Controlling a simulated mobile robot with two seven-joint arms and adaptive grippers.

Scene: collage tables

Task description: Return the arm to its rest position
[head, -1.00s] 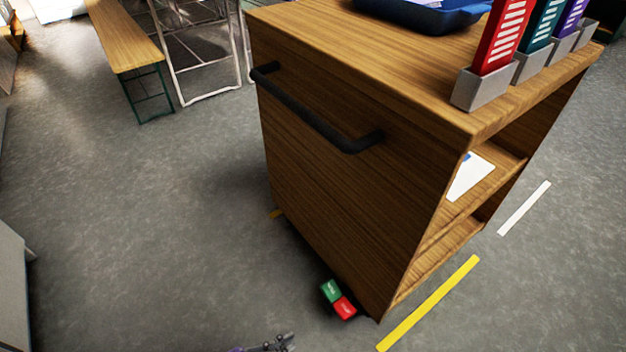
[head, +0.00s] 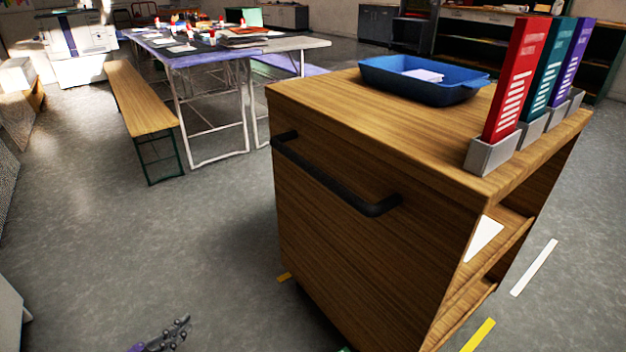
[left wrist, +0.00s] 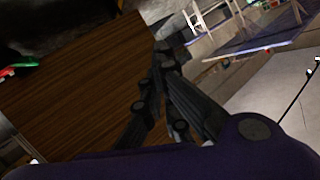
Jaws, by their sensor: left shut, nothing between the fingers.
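My left gripper (head: 180,328) shows at the bottom left of the head view, over the grey floor and left of the wooden cart (head: 340,250). It is shut and empty, apart from the cart. In the left wrist view the dark fingers (left wrist: 158,62) are together, with the cart's wooden side (left wrist: 75,85) behind them. My right gripper is not in view.
The cart has a black handle (head: 335,183), a blue tray (head: 385,80) on top and upright red, teal and purple binders in grey holders. A bench (head: 135,95) and a collage table (head: 190,62) stand behind. Floor left of the cart is clear.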

